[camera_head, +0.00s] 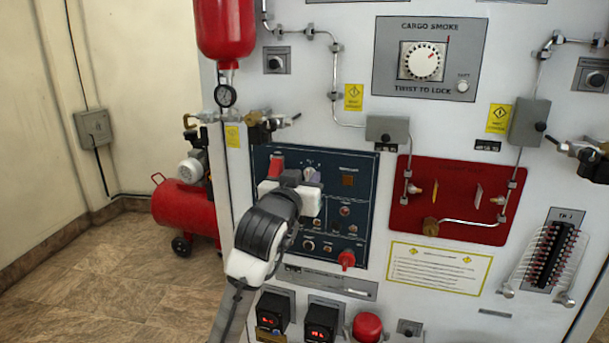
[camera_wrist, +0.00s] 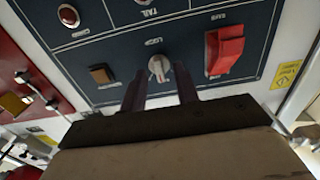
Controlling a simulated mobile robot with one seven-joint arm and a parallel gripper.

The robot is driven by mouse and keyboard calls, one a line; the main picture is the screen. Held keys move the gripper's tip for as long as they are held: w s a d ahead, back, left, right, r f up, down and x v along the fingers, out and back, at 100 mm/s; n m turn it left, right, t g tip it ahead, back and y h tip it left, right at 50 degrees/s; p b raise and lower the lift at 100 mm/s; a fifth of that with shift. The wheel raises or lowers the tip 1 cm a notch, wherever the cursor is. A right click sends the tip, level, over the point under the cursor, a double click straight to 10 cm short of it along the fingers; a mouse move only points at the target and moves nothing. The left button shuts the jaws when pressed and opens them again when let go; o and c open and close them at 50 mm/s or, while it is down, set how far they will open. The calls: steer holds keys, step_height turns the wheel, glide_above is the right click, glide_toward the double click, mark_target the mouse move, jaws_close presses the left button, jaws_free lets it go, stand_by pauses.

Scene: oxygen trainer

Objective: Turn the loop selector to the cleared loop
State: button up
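The loop selector (camera_wrist: 159,68) is a small round grey-white knob on a dark blue panel (camera_head: 350,168), with a label beside it that looks like "LOOP". A gap shows between each finger and the knob. I cannot tell how deep the fingertips reach around it. The loop lettering is too small to read.
A red guarded switch (camera_wrist: 225,50) sits close beside the selector. A square amber light (camera_wrist: 102,74) is on its other side. A red knob (camera_head: 346,259) is lower on the panel. A red plate (camera_head: 450,195) with pipes is to the right.

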steer(key=shift+w, duration=0.15)
steer(key=shift+c, duration=0.4)
jaws_close()
steer(key=shift+m, duration=0.4)
steer(key=m+b, duration=0.3)
steer(key=m, duration=0.1)
steer(key=shift+d+f, duration=0.1)
steer(key=shift+m+b, duration=0.9)
steer(key=shift+m, duration=1.1)
